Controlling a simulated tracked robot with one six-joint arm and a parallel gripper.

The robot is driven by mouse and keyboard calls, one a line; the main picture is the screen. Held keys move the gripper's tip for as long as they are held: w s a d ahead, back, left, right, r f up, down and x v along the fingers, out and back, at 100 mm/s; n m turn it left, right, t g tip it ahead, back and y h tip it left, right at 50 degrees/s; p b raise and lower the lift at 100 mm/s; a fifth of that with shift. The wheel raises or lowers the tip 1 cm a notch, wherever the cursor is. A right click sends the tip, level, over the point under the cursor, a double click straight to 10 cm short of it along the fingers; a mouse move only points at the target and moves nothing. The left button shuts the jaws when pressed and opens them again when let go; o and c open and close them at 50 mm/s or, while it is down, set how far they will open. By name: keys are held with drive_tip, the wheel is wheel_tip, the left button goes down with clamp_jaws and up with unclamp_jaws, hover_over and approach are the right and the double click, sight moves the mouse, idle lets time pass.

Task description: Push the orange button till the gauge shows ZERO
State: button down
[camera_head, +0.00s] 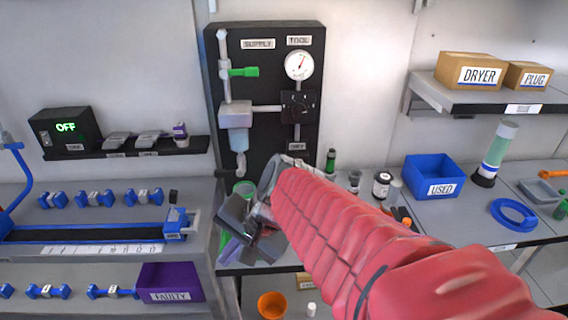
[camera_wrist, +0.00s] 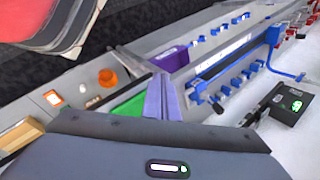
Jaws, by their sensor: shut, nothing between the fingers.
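The round white gauge (camera_head: 299,65) is at the top right of the black panel (camera_head: 265,35), under the TOOL label. Its red needle points up and slightly right; its markings are too small to read. I cannot make out an orange button on the panel, and my red-sleeved arm covers part of the area in front. My gripper (camera_head: 230,250) is low in front of the panel's foot, at the bench's front edge, well below the gauge. Its fingers are shut and empty. They also show in the wrist view (camera_wrist: 163,97), which looks away from the panel.
A green-handled valve (camera_head: 243,72) and a clear bottle stand on the panel's left. A blue USED bin (camera_head: 435,176) and small bottles are on the right bench. The FAULTY box (camera_head: 170,282) is lower left. An orange cup (camera_head: 272,305) sits below.

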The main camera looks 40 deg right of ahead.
drive_tip(key=w+d+f+m+t+h, duration=0.1)
drive_tip(key=w+d+m+t, duration=0.2)
drive_tip(key=d+m, duration=0.9)
drive_tip(key=w+d+f+m+t+h, duration=0.1)
drive_tip(key=w+d+m+t, duration=0.2)
drive_tip(key=d+m, duration=1)
drive_tip(key=shift+d+f+m+t+h, duration=0.35)
drive_tip(key=shift+d+t, duration=0.25)
drive_tip(key=shift+d, duration=0.4)
drive_tip(key=shift+w+d, duration=0.75)
drive_tip(key=shift+w, duration=0.35)
drive_tip(key=shift+w+d, duration=0.75)
drive_tip(key=shift+w, duration=0.4)
drive_tip(key=shift+w+d, duration=0.75)
drive_tip(key=shift+w, duration=0.35)
drive_tip(key=shift+w+d, duration=0.2)
drive_tip(key=shift+w, duration=0.1)
